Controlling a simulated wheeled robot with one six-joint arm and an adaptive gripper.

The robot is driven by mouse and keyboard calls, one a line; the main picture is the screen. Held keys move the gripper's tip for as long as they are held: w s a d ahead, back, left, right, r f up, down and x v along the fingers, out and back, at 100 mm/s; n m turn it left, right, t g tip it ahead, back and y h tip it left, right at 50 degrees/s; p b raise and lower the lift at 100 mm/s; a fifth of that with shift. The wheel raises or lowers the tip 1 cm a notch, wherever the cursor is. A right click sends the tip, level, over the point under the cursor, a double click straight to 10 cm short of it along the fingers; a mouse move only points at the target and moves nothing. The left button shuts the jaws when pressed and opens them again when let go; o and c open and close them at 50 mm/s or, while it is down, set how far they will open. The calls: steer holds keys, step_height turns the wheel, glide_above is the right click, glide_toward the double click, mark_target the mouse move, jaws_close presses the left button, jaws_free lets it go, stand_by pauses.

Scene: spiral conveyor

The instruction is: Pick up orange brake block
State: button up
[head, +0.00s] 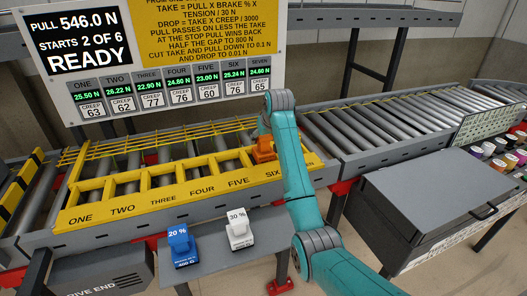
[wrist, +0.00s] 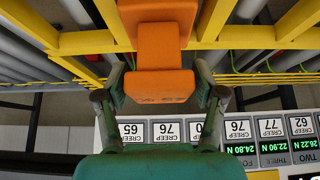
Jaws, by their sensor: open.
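The orange brake block (head: 263,149) stands at the yellow slotted rack (head: 120,212), on its right part near the labels FIVE and SIX. In the wrist view the block (wrist: 160,50) shows its orange body and grip, with yellow bars on both sides. My gripper (wrist: 159,78) is open, with one finger on each side of the block's near end. A gap shows at the left finger; the right finger is very close, and I cannot tell whether it touches. In the head view my teal arm hides the gripper and part of the block.
A blue 20 % block (head: 181,246) and a white 30 % block (head: 238,230) stand on a grey shelf in front of the rack. The readout board (head: 170,55) hangs behind. A grey box (head: 430,195) and roller conveyor (head: 385,115) are at right.

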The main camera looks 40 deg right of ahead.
steer(key=shift+x, duration=1.2)
jaws_close()
steer(key=shift+r, duration=0.1)
steer(key=shift+r, duration=0.1)
step_height(320, 180, up, 10)
steer(key=shift+f, duration=0.1)
